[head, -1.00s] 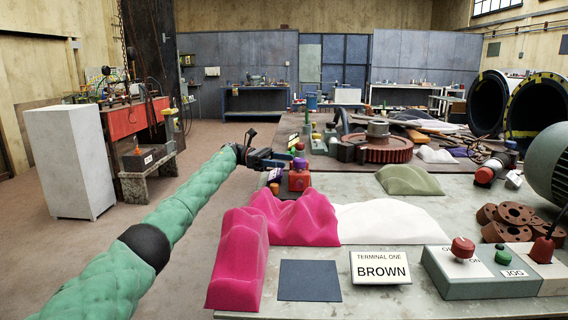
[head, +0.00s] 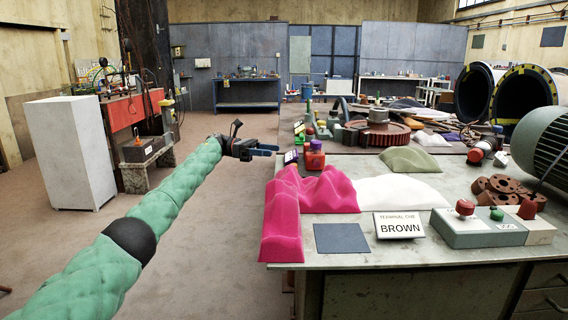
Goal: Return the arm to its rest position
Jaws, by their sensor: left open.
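My left arm, in a green padded sleeve with a black band, reaches in from the lower left in the head view. Its dark left gripper (head: 266,150) is open and holds nothing that I can see. It is out past the left side of the workbench (head: 400,254), over the floor in the picture, a little left of the red and purple items. My right gripper is not in view.
On the bench are pink cloth (head: 285,222), a white cloth (head: 388,192), a BROWN sign (head: 400,226), a control box (head: 470,229) and a red-topped item (head: 315,156). A white cabinet (head: 70,152) stands at left. The floor (head: 215,245) between is clear.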

